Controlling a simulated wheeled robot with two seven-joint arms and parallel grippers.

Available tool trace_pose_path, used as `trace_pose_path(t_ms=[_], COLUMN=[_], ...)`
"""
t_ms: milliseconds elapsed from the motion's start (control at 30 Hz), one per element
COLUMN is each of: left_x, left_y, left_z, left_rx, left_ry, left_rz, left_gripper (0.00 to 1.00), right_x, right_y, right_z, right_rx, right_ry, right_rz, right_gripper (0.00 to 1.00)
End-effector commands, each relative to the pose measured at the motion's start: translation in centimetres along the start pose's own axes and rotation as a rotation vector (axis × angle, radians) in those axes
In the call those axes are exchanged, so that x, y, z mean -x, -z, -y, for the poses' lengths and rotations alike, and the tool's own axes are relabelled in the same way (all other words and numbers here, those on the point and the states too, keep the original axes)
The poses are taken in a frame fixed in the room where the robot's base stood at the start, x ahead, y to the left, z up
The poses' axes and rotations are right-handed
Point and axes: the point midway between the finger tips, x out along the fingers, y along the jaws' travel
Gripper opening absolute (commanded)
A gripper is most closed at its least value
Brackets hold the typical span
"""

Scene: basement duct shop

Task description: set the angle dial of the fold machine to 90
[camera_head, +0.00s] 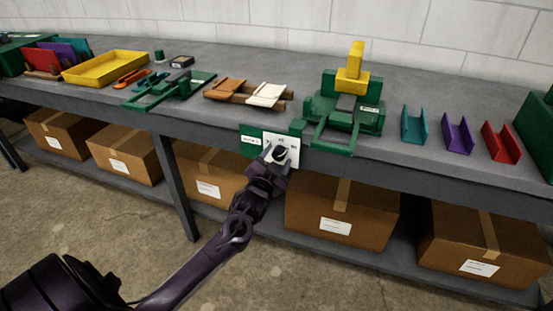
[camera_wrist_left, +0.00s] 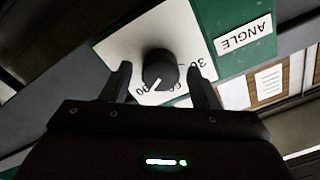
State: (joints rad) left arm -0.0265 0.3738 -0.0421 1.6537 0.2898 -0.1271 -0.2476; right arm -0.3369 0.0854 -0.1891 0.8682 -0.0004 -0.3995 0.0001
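The angle dial is a round black knob (camera_wrist_left: 160,69) on a white plate (camera_head: 287,141) with a green ANGLE panel (camera_wrist_left: 243,35), at the bench's front edge. In the left wrist view its white pointer mark sits between 60 and 90. My left gripper (camera_head: 280,155) is at the dial; its two fingertips (camera_wrist_left: 160,75) stand on either side of the knob, with visible gaps, so it is open. A green machine with a yellow block (camera_head: 345,105), seemingly the fold machine, stands on the bench just above right. My right gripper is not in view.
Cardboard boxes (camera_head: 342,215) fill the shelf below. The floor in front is clear.

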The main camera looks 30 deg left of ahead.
Motion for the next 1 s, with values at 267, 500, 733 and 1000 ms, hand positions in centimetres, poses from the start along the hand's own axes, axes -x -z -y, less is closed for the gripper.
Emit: trace_pose_path(t_ms=[267, 500, 733, 1000], left_x=[0.0, 2.6, 6.3, 7.8], left_y=[0.0, -0.1, -0.1, 0.0], left_z=[0.0, -0.1, -0.1, 0.0], left_rx=[0.001, 0.001, 0.002, 0.001], left_ry=[0.000, -0.002, -0.002, 0.000], left_rz=[0.000, 0.002, 0.002, 0.000], left_gripper=[0.57, 0.57, 0.57, 0.57], right_x=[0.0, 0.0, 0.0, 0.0], right_y=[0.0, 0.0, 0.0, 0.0], right_z=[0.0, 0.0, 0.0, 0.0], right_rx=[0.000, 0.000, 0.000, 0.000], right_ry=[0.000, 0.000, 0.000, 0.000], right_rz=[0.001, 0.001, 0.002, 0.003], right_gripper=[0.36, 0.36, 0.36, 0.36])
